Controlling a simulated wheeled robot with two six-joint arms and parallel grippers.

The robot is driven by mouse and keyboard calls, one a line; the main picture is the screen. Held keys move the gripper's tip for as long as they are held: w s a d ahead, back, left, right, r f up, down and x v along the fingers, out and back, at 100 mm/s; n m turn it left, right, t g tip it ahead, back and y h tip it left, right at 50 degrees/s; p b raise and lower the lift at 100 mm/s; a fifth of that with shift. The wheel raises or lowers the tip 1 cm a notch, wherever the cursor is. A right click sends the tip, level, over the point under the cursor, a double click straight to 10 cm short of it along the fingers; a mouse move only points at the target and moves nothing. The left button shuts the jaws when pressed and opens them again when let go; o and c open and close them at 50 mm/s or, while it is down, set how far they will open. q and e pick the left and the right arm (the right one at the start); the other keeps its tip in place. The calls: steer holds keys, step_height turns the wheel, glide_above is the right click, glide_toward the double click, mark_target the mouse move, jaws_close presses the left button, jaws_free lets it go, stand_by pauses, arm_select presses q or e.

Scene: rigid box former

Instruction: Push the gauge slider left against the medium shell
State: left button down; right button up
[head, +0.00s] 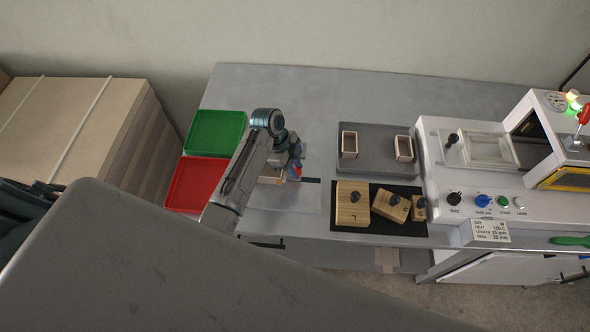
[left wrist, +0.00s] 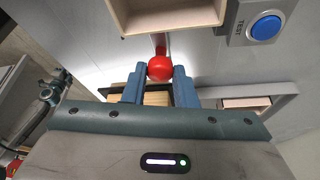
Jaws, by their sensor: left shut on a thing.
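The gauge slider's red ball knob (left wrist: 160,68) sits between the two blue fingertips of my left gripper (left wrist: 159,76) in the left wrist view. My left gripper (head: 292,172) is shut on this knob, at the table's front left of centre in the head view. An open beige shell (left wrist: 172,18) lies just beyond the knob in the wrist view. I take it for the medium shell; its size is not readable. In the head view the shell (head: 270,180) is mostly hidden by my arm. The slider's body and any contact with the shell cannot be made out.
A blue button (left wrist: 265,27) on a grey box is near the shell. Green (head: 215,132) and red (head: 188,190) trays lie left. Right are a grey tray (head: 376,162) with two open shells, a black mat (head: 374,229) with knobbed wooden blocks, and a white machine (head: 450,185).

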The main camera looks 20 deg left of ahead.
arm_select(q)
steer(key=c, duration=1.4)
jaws_free()
steer(key=shift+c, duration=0.2)
steer(key=shift+o, duration=1.4)
steer(key=shift+a+r, duration=0.1)
steer(key=shift+r, duration=0.1)
steer(key=b+v, duration=0.3)
steer(key=v, duration=0.7)
steer(key=shift+r, duration=0.15)
arm_select(e)
steer(key=f, duration=0.1)
steer(key=s+f, duration=0.1)
steer(key=f, duration=0.1)
steer(key=shift+f, duration=0.25)
arm_select(q)
steer(key=shift+s+a, duration=0.1)
steer(key=shift+a, duration=0.05)
arm_select(e)
steer(key=shift+s, duration=0.15)
